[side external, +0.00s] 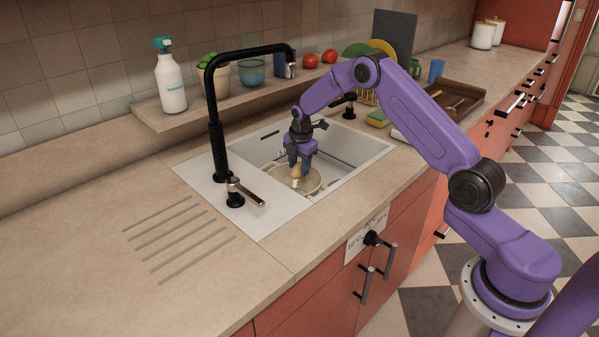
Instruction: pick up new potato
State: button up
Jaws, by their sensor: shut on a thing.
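My gripper (299,172) points down into the sink, over a pale yellowish round bowl or pot (312,185). A small yellow-tan lump, which looks like the new potato (296,171), shows between the fingers. My gripper is shut on it. The potato is partly hidden by the fingers, and I cannot tell whether it touches the bowl.
The sink (362,149) has a black faucet (215,140) rising at its left. A raised ledge behind holds a spray bottle (170,80), a plant, cups and two tomatoes (320,59). A sponge (377,117) lies right of the sink. The ribbed counter at left is clear.

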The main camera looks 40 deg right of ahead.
aim_at(299, 163)
jog(key=shift+r, duration=0.1)
jog(key=shift+r, duration=1.5)
